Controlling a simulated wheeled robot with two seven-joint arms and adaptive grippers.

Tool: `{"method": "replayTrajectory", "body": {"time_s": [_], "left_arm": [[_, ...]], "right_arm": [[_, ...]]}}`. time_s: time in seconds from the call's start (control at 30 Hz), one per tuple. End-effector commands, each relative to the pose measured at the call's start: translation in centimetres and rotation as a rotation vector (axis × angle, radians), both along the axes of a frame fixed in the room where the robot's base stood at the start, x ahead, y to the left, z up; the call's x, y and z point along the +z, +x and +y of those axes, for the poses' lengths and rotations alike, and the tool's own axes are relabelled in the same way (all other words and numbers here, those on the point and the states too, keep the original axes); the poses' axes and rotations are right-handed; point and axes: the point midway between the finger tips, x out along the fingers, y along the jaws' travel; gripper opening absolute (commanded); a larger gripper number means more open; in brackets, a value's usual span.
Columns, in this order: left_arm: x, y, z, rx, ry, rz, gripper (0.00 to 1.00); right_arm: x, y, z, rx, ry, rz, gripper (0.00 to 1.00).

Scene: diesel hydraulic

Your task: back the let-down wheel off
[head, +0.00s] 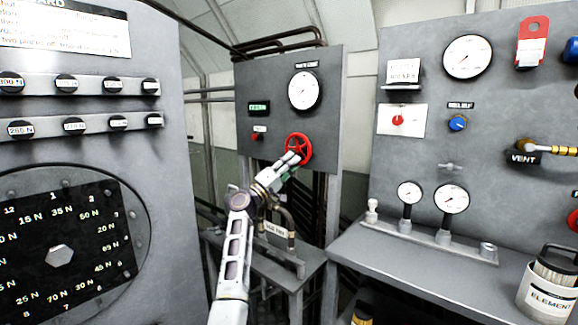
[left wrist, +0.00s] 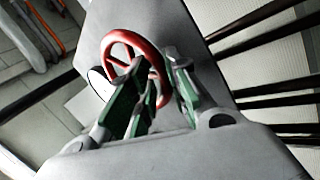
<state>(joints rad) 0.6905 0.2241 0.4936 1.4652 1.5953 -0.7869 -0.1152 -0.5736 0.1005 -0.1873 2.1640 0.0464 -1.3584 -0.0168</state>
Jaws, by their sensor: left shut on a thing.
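The let-down wheel, a red spoked handwheel (head: 304,146), is on the grey middle panel below a round white gauge (head: 304,90). My left gripper (head: 292,160) reaches up to it and is shut on its lower left rim. In the left wrist view the red wheel (left wrist: 122,50) shows behind the fingers of my left gripper (left wrist: 158,85), with part of its rim between or behind them. The exact contact is partly hidden by the fingers. My right gripper is not in either view.
A small green display (head: 259,108) and a red knob (head: 256,136) are left of the wheel. A grey bench (head: 270,262) with pipe fittings is below my arm. The right panel (head: 400,150) and the left dial cabinet (head: 165,60) flank a gap.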

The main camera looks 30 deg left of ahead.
Motion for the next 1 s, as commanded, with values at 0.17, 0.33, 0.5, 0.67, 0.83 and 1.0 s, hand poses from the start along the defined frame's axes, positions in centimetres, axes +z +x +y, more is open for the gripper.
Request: {"method": "replayTrajectory", "body": {"time_s": [0.17, 0.33, 0.5, 0.67, 0.83, 1.0], "left_arm": [[0.39, -0.26, -0.37, 0.003, -0.106, -0.001, 0.0], [0.43, -0.29, -0.59, 0.004, -0.169, 0.002, 0.0], [0.47, -0.32, -0.67, 0.005, -0.198, 0.004, 0.0], [0.53, -0.34, -0.64, 0.005, -0.206, 0.004, 0.0], [0.59, -0.35, -0.6, 0.006, -0.205, 0.003, 0.0], [0.62, -0.36, -0.57, 0.006, -0.205, 0.002, 0.31]], "right_arm": [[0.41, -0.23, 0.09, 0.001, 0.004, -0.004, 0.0], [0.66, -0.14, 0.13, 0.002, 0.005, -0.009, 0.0], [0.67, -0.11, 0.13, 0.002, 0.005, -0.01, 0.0], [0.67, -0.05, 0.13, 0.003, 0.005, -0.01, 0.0], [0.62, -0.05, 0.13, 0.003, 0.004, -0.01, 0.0], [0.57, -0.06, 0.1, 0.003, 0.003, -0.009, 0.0]]}}
